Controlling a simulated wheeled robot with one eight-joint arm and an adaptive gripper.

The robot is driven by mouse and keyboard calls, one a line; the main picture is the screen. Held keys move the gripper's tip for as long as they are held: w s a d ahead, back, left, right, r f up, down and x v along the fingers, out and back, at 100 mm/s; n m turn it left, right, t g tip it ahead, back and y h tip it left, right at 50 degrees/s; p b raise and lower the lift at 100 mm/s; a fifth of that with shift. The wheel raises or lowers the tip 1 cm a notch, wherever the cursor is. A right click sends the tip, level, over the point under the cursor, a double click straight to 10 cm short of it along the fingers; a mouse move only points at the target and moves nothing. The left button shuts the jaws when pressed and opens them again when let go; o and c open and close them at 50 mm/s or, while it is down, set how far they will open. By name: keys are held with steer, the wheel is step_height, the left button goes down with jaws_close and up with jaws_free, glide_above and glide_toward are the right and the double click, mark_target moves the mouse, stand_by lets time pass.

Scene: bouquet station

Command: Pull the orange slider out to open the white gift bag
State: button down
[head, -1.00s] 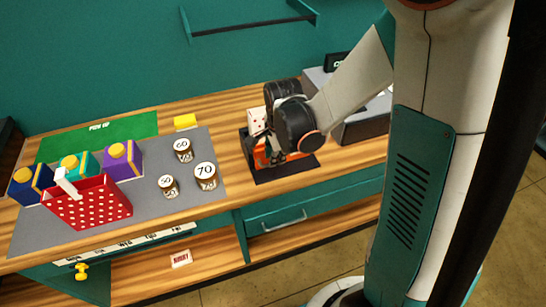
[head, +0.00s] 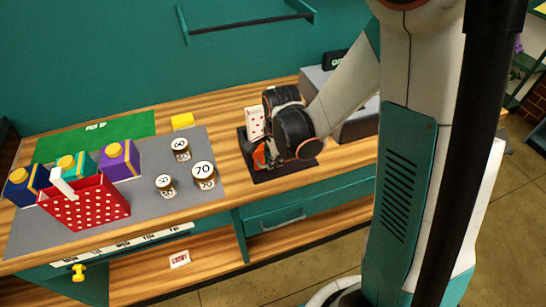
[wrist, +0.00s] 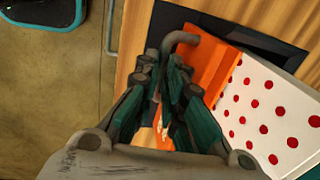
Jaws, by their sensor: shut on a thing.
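The white gift bag with red dots (head: 254,120) stands on a black mat at the right part of the table; its dotted face also fills the right of the wrist view (wrist: 275,118). The orange slider (wrist: 207,68) lies against the bag's side, with a grey bent handle (wrist: 184,38). In the head view only a little orange (head: 260,158) shows beside my gripper (head: 272,158). My gripper (wrist: 168,72) is shut on the slider's handle, its teal fingers on both sides. Much of the slider is hidden behind my wrist in the head view.
The black mat (head: 292,172) lies near the table's front edge. Several numbered jars, with one marked 70 (head: 204,174), and a red dotted basket (head: 88,208) stand on the grey mat to the left. A grey box (head: 355,128) stands behind my arm.

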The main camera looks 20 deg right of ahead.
steer(key=s, duration=0.4)
steer(key=shift+w, duration=0.1)
steer(key=c, duration=2)
jaws_free()
steer(key=shift+o, duration=0.2)
step_height(320, 180, up, 12)
steer(key=s, duration=0.2)
steer(key=shift+s, duration=0.15)
steer(key=shift+f, duration=0.1)
